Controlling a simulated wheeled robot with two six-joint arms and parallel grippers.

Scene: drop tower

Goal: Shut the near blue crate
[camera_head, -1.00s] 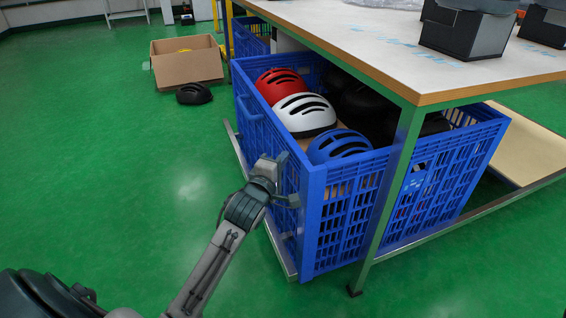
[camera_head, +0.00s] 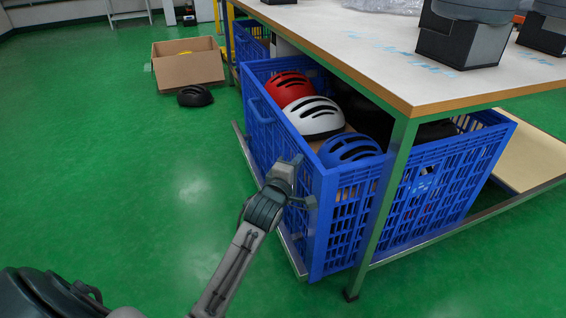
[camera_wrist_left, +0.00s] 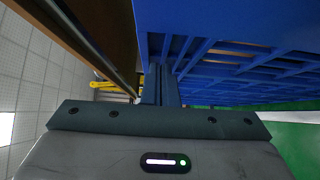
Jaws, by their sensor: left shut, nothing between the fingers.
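The near blue crate (camera_head: 345,222) sits on a rail under the table and sticks out past the table's left edge. It holds a red helmet (camera_head: 288,88), a white helmet (camera_head: 314,117), a blue helmet (camera_head: 349,148) and dark helmets further in. My left gripper (camera_head: 306,199) is shut and empty, up against the crate's outer left face near its front corner. In the left wrist view, the shut fingers (camera_wrist_left: 160,84) lie beside the blue crate wall (camera_wrist_left: 235,45); whether they touch it is hard to tell. My right gripper is not in view.
The table (camera_head: 400,70) with its green leg (camera_head: 388,205) stands over the crate. Another blue crate (camera_head: 250,38) is further back. A cardboard box (camera_head: 188,66) and a black helmet (camera_head: 194,96) lie on the floor. The green floor at left is clear.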

